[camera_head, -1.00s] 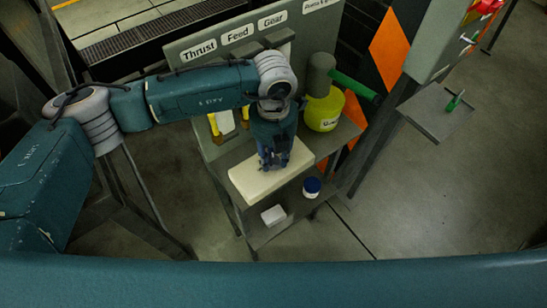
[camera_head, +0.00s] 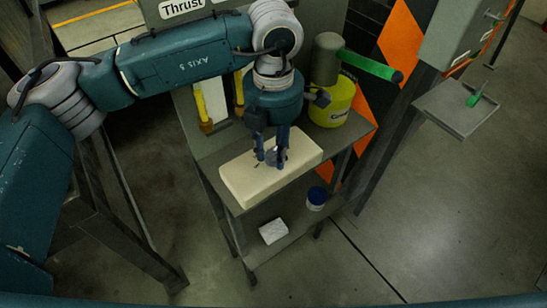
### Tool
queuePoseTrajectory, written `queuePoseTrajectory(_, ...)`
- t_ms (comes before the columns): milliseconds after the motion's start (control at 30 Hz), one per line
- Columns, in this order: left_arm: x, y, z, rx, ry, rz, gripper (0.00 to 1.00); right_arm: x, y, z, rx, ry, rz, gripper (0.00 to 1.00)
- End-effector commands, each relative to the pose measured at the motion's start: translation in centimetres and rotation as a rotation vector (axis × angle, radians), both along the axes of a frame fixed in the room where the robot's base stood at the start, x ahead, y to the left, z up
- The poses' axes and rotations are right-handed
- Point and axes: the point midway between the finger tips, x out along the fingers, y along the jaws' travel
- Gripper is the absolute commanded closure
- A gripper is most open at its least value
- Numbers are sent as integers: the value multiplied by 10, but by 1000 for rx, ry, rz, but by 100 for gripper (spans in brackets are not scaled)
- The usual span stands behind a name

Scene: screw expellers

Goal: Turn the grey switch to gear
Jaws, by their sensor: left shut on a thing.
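A thick cream block (camera_head: 250,186) lies on the grey stand. My left gripper (camera_head: 271,154) points down at its upper side, with its blue fingers closed around a small grey round piece. This looks like the grey switch, though the fingers hide most of it. The grey panel behind shows a "Thrust" label (camera_head: 182,7). No "Gear" label shows now; that part of the panel is beyond the top edge or behind my arm. My right gripper is not in view.
Yellow handles (camera_head: 203,105) hang at the left. A blue-lidded jar (camera_head: 316,198) and a white box (camera_head: 273,231) sit on the lower shelf.

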Motion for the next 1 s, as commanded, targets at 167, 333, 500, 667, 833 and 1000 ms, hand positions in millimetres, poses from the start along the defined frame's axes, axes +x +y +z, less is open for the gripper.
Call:
queuePoseTrajectory(167,1,0,-1,-1,-3,-53,96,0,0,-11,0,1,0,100)
queuePoseTrajectory(333,1,0,1,-1,-3,-75,96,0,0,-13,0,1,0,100)
queuePoseTrajectory(500,1,0,2,-1,-3,-80,96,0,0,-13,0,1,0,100)
queuePoseTrajectory(667,1,0,2,-2,-3,-80,96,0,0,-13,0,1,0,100)
queuePoseTrajectory(833,1,0,2,-2,-3,-79,51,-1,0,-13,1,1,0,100)
queuePoseTrajectory(1000,1,0,1,0,-1,-79,51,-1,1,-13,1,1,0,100)
